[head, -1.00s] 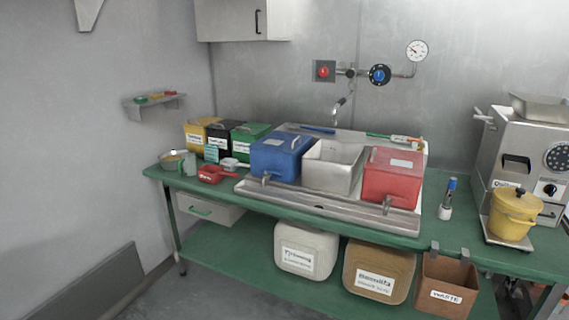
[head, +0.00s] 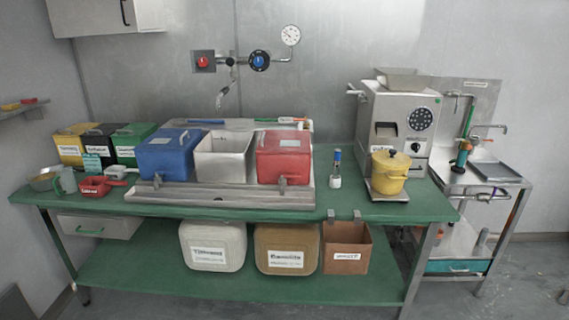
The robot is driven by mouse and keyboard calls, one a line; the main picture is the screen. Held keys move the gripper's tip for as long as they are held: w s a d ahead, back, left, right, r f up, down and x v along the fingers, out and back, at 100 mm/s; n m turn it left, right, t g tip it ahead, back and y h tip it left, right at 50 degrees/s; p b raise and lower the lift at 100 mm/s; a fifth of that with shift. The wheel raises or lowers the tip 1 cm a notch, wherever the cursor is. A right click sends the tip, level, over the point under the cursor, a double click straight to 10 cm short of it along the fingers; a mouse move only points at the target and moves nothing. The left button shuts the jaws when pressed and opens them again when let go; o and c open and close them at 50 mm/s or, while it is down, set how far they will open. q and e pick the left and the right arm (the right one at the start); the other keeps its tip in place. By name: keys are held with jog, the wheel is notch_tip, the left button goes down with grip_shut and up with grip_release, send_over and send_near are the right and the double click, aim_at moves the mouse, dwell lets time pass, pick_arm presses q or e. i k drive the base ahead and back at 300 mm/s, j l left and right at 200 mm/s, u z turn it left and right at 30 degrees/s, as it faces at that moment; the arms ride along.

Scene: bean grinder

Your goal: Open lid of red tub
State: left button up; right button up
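The red tub (head: 283,166) stands at the right end of the metal sink tray (head: 222,195) on the green table. Neither of my grippers shows in the head view.
An open white tub (head: 223,160) and a blue tub (head: 168,157) stand left of the red tub. A blue-capped bottle (head: 336,170), a yellow pot (head: 389,171) and a steel machine (head: 398,120) are to the right. Grey floor (head: 235,310) in front is clear.

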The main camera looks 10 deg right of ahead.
aim_at(284, 141)
jog(key=i+l+z, duration=0.1)
jog(key=i+l, duration=0.3)
jog(key=l, duration=0.15)
jog(key=i+l+z, duration=0.1)
jog(key=i+l, duration=0.3)
jog(key=l, duration=0.1)
